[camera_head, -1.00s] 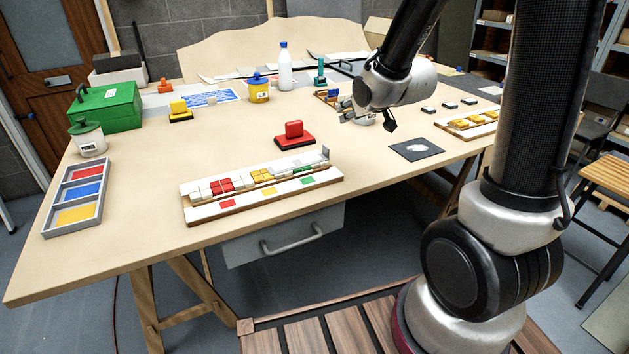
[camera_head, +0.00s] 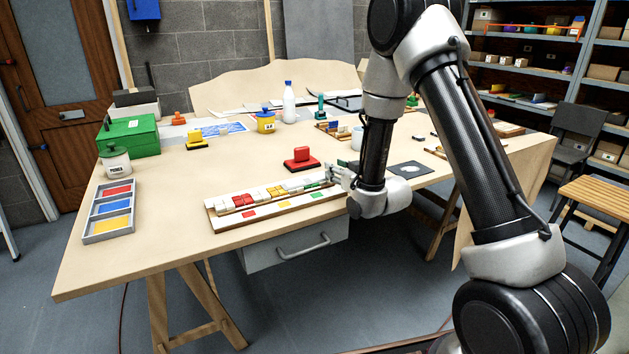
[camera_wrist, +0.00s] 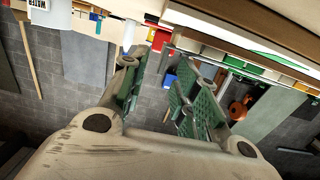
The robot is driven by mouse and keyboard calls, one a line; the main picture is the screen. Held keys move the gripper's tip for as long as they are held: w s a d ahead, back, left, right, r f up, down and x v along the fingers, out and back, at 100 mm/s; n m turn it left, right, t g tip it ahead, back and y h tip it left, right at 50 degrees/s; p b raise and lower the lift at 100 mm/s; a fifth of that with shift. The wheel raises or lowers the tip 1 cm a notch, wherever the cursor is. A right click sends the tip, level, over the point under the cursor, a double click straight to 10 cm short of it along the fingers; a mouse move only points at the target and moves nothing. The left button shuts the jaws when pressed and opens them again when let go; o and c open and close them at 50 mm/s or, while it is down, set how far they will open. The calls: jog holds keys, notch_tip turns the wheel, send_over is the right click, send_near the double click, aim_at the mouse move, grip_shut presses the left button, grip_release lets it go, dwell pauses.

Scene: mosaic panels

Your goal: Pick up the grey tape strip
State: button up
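My gripper (camera_head: 338,176) is at the right end of the mosaic panel (camera_head: 234,222), low over the front of the table. In the wrist view my gripper (camera_wrist: 158,72) has its two green-padded fingers apart, with nothing seen between them. The panel carries rows of white, red, yellow and green tiles; its edge also shows in the wrist view (camera_wrist: 240,38), above and right of the fingers. I cannot pick out the grey tape strip for certain; the panel's right end is partly hidden by my gripper.
A red-handled block (camera_head: 301,160) stands just behind the panel. A dark square plate (camera_head: 411,170) lies right of my wrist. A grey three-colour tray (camera_head: 88,226) is at the left. A drawer (camera_head: 254,258) hangs under the front edge.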

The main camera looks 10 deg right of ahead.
jog(key=shift+x, duration=1)
jog(key=shift+c, duration=0.4)
grip_shut()
notch_tip(320, 180, up, 20)
dwell(2.0)
